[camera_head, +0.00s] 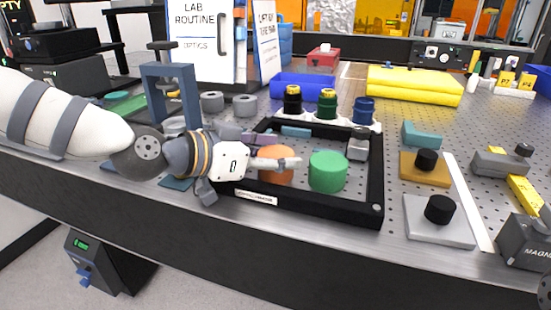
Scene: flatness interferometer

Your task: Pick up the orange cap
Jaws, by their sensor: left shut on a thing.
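The orange cap (277,178) is at the left inside the black-framed tray (376,180). My left arm comes in from the left, and its gripper (290,163) reaches over the tray's left side. Its fingers are shut on the orange cap and hide the middle of it. I cannot tell whether the cap touches the tray floor. A green cap (328,172) stands just right of the fingers in the same tray. My right gripper is not in view.
A blue clamp frame (171,92) stands behind my left arm. Right of the tray are a brass block (411,171) and a silver plate (424,231) with black knobs.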

